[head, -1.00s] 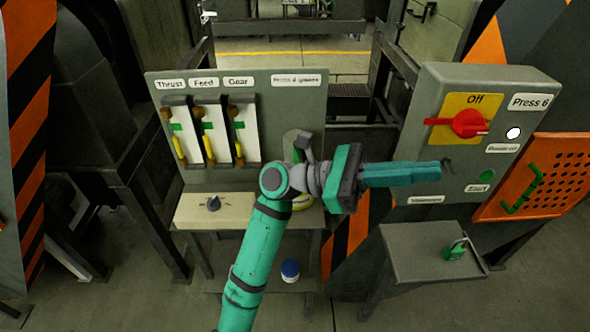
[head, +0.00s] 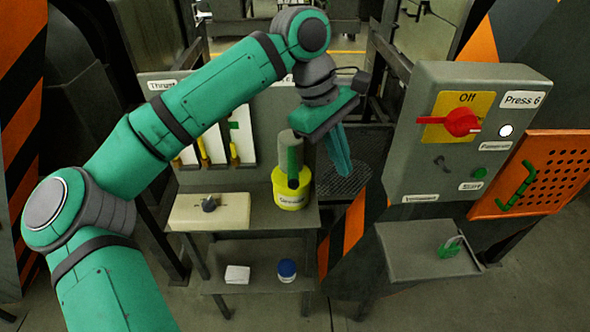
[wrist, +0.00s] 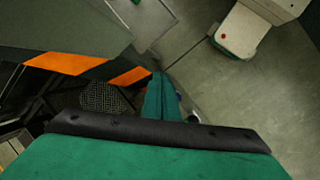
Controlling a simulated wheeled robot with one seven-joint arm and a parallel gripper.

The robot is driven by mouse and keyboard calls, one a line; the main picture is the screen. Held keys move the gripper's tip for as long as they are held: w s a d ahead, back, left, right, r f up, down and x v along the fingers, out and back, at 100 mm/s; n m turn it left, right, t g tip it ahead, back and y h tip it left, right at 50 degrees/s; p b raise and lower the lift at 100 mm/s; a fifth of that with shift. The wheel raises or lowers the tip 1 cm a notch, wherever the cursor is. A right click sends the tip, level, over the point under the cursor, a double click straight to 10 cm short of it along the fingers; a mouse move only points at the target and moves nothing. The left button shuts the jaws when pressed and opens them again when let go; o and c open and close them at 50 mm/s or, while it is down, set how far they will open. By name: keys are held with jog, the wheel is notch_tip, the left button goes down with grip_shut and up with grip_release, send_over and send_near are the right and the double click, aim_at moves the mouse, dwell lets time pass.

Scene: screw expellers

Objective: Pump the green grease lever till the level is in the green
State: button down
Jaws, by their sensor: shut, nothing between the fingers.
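The grease pump (head: 288,196) is a yellow pot, its label seeming to read "Grease", with a grey cylinder on top. A green upright piece (head: 293,163), apparently the lever, stands at the cylinder's front. Behind it, the grey panel (head: 262,120) carries white level gauges (head: 240,135) with yellow columns and green marks. My arm hides their upper parts and most labels. My gripper (head: 346,168) is shut and empty, pointing down to the right of the pump, apart from it in the picture. Its closed fingers also show in the wrist view (wrist: 160,97); the pump is not recognisable there.
A grey control box (head: 440,165) with a red switch (head: 461,122) stands right. Below it is a shelf (head: 405,262) with a green padlock (head: 450,247). A beige box with a dark knob (head: 209,204) sits left of the pump. A blue-lidded jar (head: 287,270) stands on the lower shelf.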

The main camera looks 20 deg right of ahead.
aim_at(296, 173)
jog(key=w+a+r+t+y, duration=0.3)
jog(key=w+a+r+y, duration=0.1)
jog(key=a, duration=0.3)
jog(key=shift+w+a+r, duration=0.15)
jog(key=shift+w+r, duration=0.15)
jog(key=shift+w, duration=0.35)
jog(key=shift+w+a+f, duration=0.1)
jog(key=shift+w+f, duration=0.05)
jog(key=shift+f, duration=1.6)
jog(key=shift+w+a+f, duration=0.1)
jog(key=shift+w+f, duration=0.05)
jog(key=shift+f, duration=1.6)
jog(key=shift+f, duration=2.2)
jog(key=shift+d, duration=0.1)
